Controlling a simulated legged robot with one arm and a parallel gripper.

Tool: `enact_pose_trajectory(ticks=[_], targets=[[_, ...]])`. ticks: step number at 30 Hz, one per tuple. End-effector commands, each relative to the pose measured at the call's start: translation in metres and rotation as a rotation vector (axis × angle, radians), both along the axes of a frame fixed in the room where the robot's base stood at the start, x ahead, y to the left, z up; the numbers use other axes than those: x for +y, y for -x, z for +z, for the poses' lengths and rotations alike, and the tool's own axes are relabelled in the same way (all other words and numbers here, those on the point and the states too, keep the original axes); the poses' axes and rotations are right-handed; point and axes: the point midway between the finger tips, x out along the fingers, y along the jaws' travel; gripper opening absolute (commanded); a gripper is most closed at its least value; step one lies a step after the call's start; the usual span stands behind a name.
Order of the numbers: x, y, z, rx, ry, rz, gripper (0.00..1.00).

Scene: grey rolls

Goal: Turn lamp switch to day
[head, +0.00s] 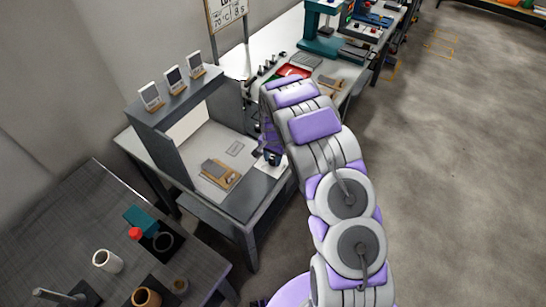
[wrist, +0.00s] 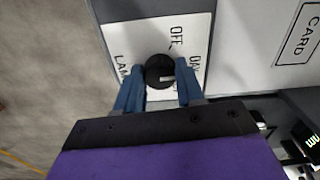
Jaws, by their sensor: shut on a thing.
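The lamp switch (wrist: 158,67) is a round black knob on a white plate (wrist: 118,35) in the wrist view. The plate reads OFF above the knob, a partly covered word starting DA at its right and LAM at its left. A pale mark on the knob points right, towards the DA word. My gripper (wrist: 160,82) has its blue fingers on both sides of the knob, shut on it. In the head view my gripper (head: 273,156) is at the right front corner of the grey bench; the knob is hidden there.
Grey shelves (head: 176,102) with several small framed cards on top stand on the bench left of my gripper. A dark table (head: 75,225) with cups is at the lower left. A red tray (head: 292,71) lies behind my arm. Open floor (head: 460,170) is at right.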

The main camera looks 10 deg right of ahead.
Motion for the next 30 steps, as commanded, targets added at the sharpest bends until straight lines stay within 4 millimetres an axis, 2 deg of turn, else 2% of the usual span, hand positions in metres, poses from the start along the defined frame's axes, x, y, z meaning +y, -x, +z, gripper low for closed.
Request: enact_pose_trajectory(ticks=[17,18,25,30], targets=[[0.0013,0.0014,-0.0009,0.004,-0.001,-0.031,0.07],[0.0014,0.0013,-0.0009,0.004,-0.001,-0.031,0.41],[0.0008,0.0004,-0.0008,0.002,0.000,-0.030,0.63],[0.0005,0.0000,-0.0007,0.002,0.000,-0.030,0.63]])
